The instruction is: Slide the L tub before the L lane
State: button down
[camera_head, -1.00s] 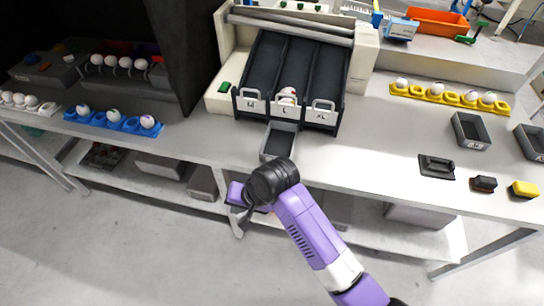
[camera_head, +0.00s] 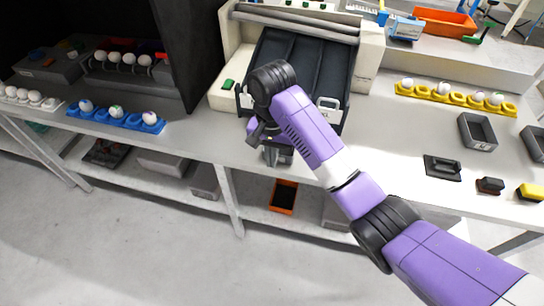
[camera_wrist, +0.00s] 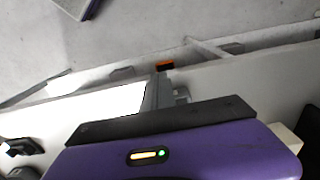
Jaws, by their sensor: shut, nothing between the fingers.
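The sorter's three dark lanes (camera_head: 300,60) slope down to the counter edge. My arm covers the middle L lane's lower end and label; the white XL handle (camera_head: 328,104) shows on its right and part of the M handle (camera_head: 244,97) on its left. A dark grey tub (camera_head: 279,156) is mostly hidden behind my wrist, at the counter edge below the lanes; its label is not readable. My gripper (camera_head: 264,136) is shut, just left of the tub's visible part; whether it touches the tub cannot be told. The wrist view does not show the fingertips clearly.
A yellow egg tray (camera_head: 455,96) is behind, a blue egg tray (camera_head: 115,121) at left. An orange bin (camera_head: 283,196) sits on the lower shelf.

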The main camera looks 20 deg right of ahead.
jog(key=f, duration=0.1)
jog(key=w+d+f+p, duration=0.1)
jog(key=f, duration=0.1)
jog(key=w+f, duration=0.1)
jog(key=f, duration=0.1)
jog(key=shift+d+p, duration=0.25)
jog(key=shift+p, duration=0.15)
jog(key=shift+w+d+f, duration=0.1)
jog(key=shift+w+d, duration=0.35)
jog(key=shift+w, duration=0.15)
jog(key=shift+w, duration=0.1)
